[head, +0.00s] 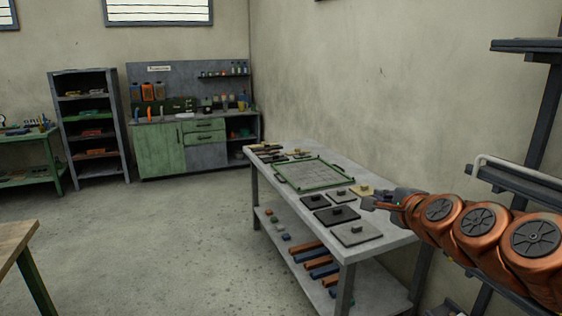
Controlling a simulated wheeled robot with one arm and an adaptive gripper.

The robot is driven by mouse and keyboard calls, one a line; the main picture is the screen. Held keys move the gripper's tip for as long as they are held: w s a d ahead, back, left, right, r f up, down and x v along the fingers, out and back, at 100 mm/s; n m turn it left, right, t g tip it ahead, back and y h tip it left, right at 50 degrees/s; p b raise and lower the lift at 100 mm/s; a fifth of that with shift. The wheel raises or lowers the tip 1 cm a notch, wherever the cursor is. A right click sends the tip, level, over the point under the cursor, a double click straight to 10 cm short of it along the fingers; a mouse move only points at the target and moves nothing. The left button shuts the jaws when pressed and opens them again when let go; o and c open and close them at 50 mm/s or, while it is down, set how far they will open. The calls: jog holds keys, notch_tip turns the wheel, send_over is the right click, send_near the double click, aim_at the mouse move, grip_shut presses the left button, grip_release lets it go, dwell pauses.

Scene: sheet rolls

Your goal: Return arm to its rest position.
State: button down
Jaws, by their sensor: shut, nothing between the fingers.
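My arm (480,222) is copper-coloured and reaches in from the right edge of the head view. My gripper (369,203) is at its left end, small and dark. It is shut and empty, over the right side of the grey worktable (272,157). Flat plates with knobs lie close to it, among them a tan one (361,190) and a grey one (357,234). Whether the gripper touches any plate cannot be told from this view. The gripper's fingertips are small and partly merge with the plates behind.
A green-framed tray (340,173) lies mid-table, with dark plates (336,215) in front. The lower shelf (372,293) holds coloured bars. A dark metal rack (540,130) stands at right behind my arm. The floor (170,240) left of the table is clear. A wooden table (14,238) is at far left.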

jog(key=s+a+f+n+g+y, duration=0.2)
jog(key=s+a+f+n+g, duration=0.85)
jog(key=s+f, duration=0.45)
jog(key=s+d+f+n+g+h, duration=0.2)
jog(key=s+f+n+g, duration=0.1)
jog(key=s, duration=0.8)
jog(key=s+d+f+n+g+h, duration=0.2)
jog(key=s+n, duration=0.3)
jog(key=s, duration=0.7)
jog(key=shift+d+f+g, duration=0.2)
jog(key=shift+f+g, duration=0.35)
jog(key=shift+f, duration=0.05)
jog(key=shift+d, duration=0.15)
